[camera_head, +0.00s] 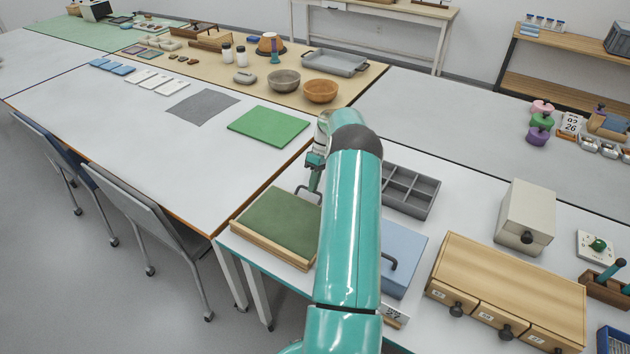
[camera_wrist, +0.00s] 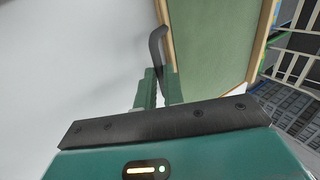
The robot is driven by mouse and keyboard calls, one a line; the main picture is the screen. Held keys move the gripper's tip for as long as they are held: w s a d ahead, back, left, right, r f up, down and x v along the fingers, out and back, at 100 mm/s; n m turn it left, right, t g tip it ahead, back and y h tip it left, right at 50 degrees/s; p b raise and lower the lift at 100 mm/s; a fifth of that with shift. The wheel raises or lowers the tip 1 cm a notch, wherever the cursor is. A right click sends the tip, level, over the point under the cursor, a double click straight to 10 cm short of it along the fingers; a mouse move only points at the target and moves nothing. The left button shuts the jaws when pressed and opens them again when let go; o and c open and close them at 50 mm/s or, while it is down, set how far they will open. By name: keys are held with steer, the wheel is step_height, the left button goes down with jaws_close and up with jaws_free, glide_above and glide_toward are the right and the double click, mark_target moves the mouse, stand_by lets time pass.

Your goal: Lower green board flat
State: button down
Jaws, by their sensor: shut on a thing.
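The green board (camera_head: 280,222) has a wooden frame and a dark handle (camera_head: 307,190) on its far side. It is at the left front of the near white table, close to flat; I cannot tell whether its whole underside touches the table. In the wrist view the board (camera_wrist: 212,45) is at the upper right, with the curved handle (camera_wrist: 154,45) along its left edge. My gripper (camera_head: 315,186) is at the handle, and its green fingers (camera_wrist: 158,88) are shut on it. My arm hides the area to the right of the board.
A wooden drawer unit (camera_head: 510,292) and a beige box (camera_head: 525,215) stand farther right. A green mat (camera_head: 268,126) lies on the left table.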

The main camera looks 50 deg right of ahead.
steer(key=shift+s+d+f, duration=0.1)
steer(key=shift+d+f, duration=0.1)
steer(key=shift+f, duration=0.1)
steer(key=c, duration=1.5)
jaws_free()
steer(key=shift+d+f, duration=0.1)
steer(key=shift+f, duration=0.05)
steer(key=shift+r, duration=0.2)
steer(key=v, duration=1.3)
steer(key=shift+r, duration=0.35)
